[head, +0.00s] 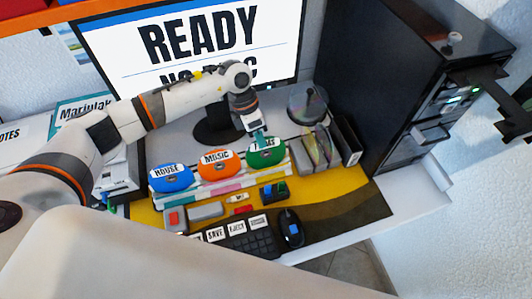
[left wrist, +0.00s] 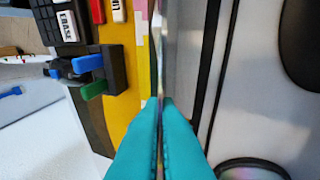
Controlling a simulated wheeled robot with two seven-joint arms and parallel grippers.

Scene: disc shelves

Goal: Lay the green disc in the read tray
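The green disc (head: 267,154) stands upright at the right end of a row in a rack on the desk, its label partly hidden. My left gripper (head: 259,133) is at its top edge. In the left wrist view, the teal fingertips (left wrist: 160,103) are closed together on a thin upright edge, which looks like the disc's. The black drive tower (head: 395,70) stands at the right. A tray (head: 432,133) sticks out of its front; I cannot tell whether it is the read tray.
A blue disc (head: 171,178) and an orange disc (head: 215,165) stand left of the green one. A monitor (head: 195,40) reads "READY" behind my left arm. A clear spindle (head: 307,102) and dark cases (head: 346,142) stand between rack and tower. A keyboard (head: 235,238) and mouse (head: 290,228) lie in front.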

